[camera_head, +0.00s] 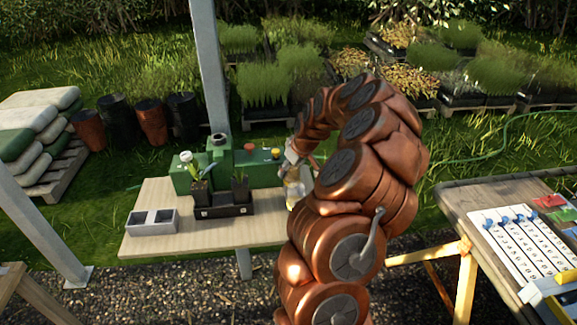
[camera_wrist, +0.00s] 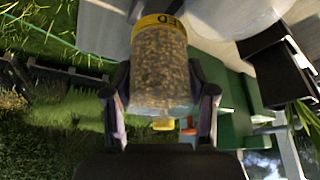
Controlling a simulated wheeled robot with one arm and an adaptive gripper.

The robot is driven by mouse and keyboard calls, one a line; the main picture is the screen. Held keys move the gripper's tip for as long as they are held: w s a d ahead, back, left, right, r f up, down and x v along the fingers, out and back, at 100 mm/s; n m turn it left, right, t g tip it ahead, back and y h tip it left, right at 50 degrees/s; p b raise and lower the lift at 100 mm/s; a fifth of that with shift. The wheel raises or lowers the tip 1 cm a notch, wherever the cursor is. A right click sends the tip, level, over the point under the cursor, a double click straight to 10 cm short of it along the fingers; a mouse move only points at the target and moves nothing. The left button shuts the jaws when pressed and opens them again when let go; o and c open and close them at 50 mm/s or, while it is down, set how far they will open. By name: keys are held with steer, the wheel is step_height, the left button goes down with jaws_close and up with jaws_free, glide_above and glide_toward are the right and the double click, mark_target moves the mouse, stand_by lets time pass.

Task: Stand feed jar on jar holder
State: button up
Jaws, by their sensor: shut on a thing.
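My gripper (camera_wrist: 160,105) is shut on the feed jar (camera_wrist: 160,70), a clear jar full of brown grain with a yellow band lettered "ED" in the part that shows. One finger lies on each side of it in the wrist view. In the head view the jar (camera_head: 294,190) hangs by the right end of the wooden table, partly hidden by my arm. A green fixture (camera_head: 228,170) stands at the back of this table, left of the jar. I cannot tell which part is the jar holder.
A black tray with dark pots (camera_head: 222,208) stands in front of the green fixture. A grey two-cell block (camera_head: 152,222) is at the table's left. A metal post (camera_head: 208,70) rises behind. Another table (camera_head: 480,200) with label strips is at right.

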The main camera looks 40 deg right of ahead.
steer(key=shift+f+b, duration=0.8)
steer(key=shift+f, duration=0.6)
steer(key=shift+f+b, duration=0.35)
steer(key=shift+b, duration=0.15)
steer(key=o, duration=1.3)
steer(key=shift+o, duration=0.2)
steer(key=shift+r, duration=0.15)
steer(key=v, duration=1.1)
steer(key=shift+s+r, duration=0.2)
steer(key=shift+r, duration=0.15)
